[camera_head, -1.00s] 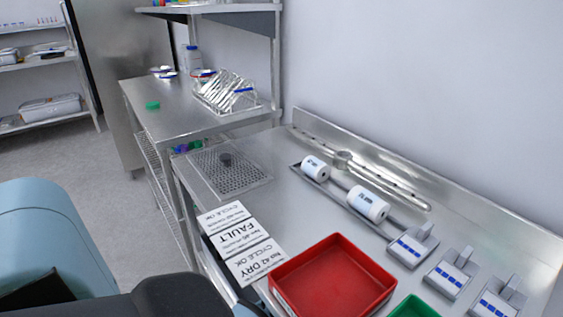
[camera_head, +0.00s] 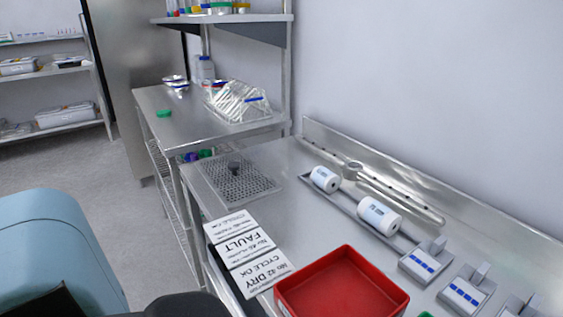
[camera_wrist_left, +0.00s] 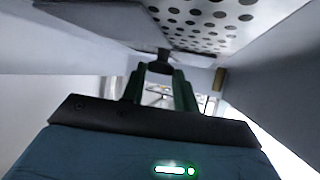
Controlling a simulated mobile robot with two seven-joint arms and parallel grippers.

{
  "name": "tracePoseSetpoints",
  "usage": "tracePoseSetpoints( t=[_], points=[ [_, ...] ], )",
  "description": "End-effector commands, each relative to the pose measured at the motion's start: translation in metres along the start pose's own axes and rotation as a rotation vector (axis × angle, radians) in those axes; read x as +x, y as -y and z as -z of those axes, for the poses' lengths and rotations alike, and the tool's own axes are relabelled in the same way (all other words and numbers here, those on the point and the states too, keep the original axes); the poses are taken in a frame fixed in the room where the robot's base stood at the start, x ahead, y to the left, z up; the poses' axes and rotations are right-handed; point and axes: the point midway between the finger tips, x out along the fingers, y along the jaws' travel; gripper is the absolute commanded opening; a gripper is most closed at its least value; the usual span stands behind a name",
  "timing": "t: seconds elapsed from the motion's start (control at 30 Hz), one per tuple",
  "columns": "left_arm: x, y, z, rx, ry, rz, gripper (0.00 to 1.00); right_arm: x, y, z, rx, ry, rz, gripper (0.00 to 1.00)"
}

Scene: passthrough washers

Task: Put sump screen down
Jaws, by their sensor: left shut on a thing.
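In the left wrist view, my left gripper (camera_wrist_left: 159,76) is shut on the dark knob of a perforated metal sump screen (camera_wrist_left: 205,22). The screen's holed face fills the top of that view, and part of it is cut off. Pale flat walls or panels stand on both sides of it. I cannot tell whether the screen touches a surface. In the head view the left gripper and held screen are out of sight. A similar perforated plate (camera_head: 255,186) with a dark knob (camera_head: 235,168) lies flat on the steel counter. My right gripper is not in view.
The steel counter (camera_head: 290,215) holds a red tray (camera_head: 340,285), label cards (camera_head: 238,243), two white rolls or bottles (camera_head: 380,214) and several small blue-marked blocks (camera_head: 424,264). A wire rack (camera_head: 238,104) stands on the farther table. Bare floor (camera_head: 75,170) lies left.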

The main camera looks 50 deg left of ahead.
Motion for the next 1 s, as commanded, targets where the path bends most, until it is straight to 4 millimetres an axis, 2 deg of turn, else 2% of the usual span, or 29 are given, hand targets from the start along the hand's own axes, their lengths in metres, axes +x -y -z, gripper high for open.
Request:
tracePoseSetpoints(
  t=[0.13, 0.17, 0.3, 0.67, 0.77, 1.0],
  points=[
    [0.001, -0.001, 0.0, -0.001, -0.003, -0.001, 0.0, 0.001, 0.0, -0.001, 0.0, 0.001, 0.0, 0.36],
    [0.001, 0.0, -0.001, 0.0, 0.0, 0.0, 0.32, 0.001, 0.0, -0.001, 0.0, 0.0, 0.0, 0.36],
    [0.0, 0.0, -0.001, 0.0, 0.0, 0.0, 0.51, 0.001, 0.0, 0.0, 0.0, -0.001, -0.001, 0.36],
    [-0.001, 0.0, 0.001, -0.001, 0.0, 0.0, 0.52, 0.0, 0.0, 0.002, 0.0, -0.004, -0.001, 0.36],
    [-0.011, -0.001, -0.001, -0.001, 0.002, -0.002, 0.52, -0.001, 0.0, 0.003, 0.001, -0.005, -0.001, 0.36],
    [-0.057, -0.001, 0.0, -0.003, 0.003, -0.002, 0.52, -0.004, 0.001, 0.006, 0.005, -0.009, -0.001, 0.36]
  ],
)
